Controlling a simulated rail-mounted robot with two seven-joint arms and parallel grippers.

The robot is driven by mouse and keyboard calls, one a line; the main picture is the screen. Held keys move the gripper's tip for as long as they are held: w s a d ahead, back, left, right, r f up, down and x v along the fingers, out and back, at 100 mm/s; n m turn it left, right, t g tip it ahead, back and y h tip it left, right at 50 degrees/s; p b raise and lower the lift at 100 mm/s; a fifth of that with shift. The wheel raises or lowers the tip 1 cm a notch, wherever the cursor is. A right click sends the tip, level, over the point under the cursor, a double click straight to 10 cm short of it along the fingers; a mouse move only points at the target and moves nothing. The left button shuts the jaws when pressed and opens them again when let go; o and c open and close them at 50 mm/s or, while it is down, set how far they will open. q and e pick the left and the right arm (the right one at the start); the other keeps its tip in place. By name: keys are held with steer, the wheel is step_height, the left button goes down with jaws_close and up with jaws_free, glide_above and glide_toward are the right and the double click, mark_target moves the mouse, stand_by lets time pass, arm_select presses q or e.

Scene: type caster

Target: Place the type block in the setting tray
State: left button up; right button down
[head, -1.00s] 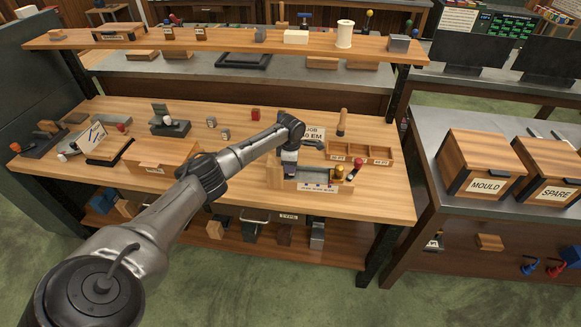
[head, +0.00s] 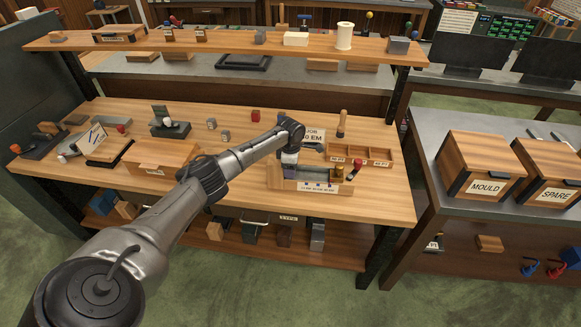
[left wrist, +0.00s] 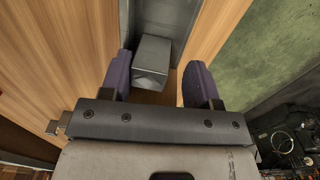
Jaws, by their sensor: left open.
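My left gripper (left wrist: 158,80) is open in the left wrist view, with two dark purple fingers. A small grey block (left wrist: 151,60), which looks like the type block, lies between them. The block is nearer the left-hand finger, and a gap shows on the right. It sits at the end of a grey metal channel (left wrist: 168,14) with wood on both sides, apparently the setting tray. In the head view the left gripper (head: 289,163) reaches down at the left end of the wooden setting tray (head: 318,188). The block is hidden there. My right gripper is not in view.

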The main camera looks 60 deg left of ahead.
arm_select(q)
steer(key=shift+r, duration=0.2)
step_height(320, 180, up, 11)
steer(key=p, duration=0.3)
steer(key=s+d+f+m, duration=0.4)
steer(key=d+f+m, duration=0.2)
steer(key=d, duration=0.4)
steer(key=s+d+f+m, duration=0.3)
steer(key=d+f+m, duration=0.35)
steer(key=d, duration=0.25)
steer(key=s+d+f+m, duration=0.4)
steer(key=d+f+m, duration=0.2)
steer(key=d, duration=0.4)
steer(key=s+d+m+t, duration=0.2)
steer(key=s+d+m, duration=0.5)
steer(key=s+d, duration=0.3)
steer(key=s+r+m, duration=0.2)
steer(key=s, duration=0.3)
steer(key=s+d+r+m+t, duration=0.1)
steer(key=s+r+m, duration=0.2)
steer(key=s, duration=0.2)
steer(key=shift+d+r+t, duration=0.15)
steer(key=shift+r+t, duration=0.15)
